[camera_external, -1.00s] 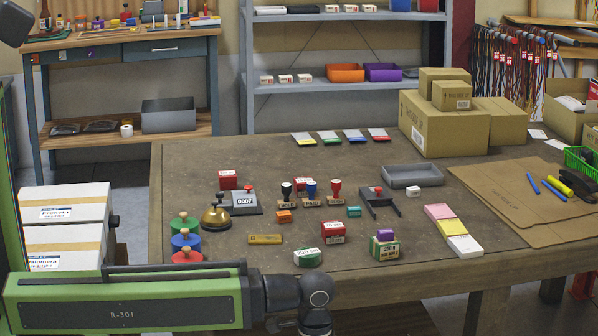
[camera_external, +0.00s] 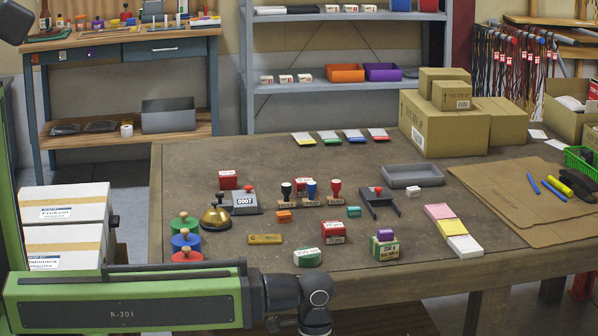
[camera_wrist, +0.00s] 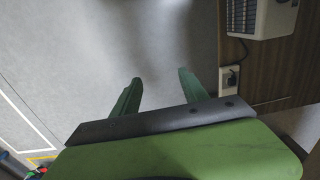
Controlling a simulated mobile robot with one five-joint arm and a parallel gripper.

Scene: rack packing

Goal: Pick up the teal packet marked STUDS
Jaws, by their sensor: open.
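A packet with a white lettered top and green-teal sides (camera_external: 307,257) lies near the front edge of the worktable in the external view. Its lettering is too small to read surely, so I cannot confirm that it says STUDS. A small teal block (camera_external: 354,211) lies farther back, with no readable mark. My gripper (camera_wrist: 160,77) shows in the wrist view with its two green fingers apart and nothing between them. It faces a grey floor or wall surface, and no packet shows there. In the external view my arm is at the bottom, and the gripper itself is out of frame.
A red-and-white packet (camera_external: 333,232), a brass bell (camera_external: 215,218), a yellow-brown block (camera_external: 265,239) and a purple-topped stamp (camera_external: 385,242) stand around the packet. Upright stamps (camera_external: 311,190) are behind. Cardboard boxes (camera_external: 445,125) fill the back right. The table's left rear is clear.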

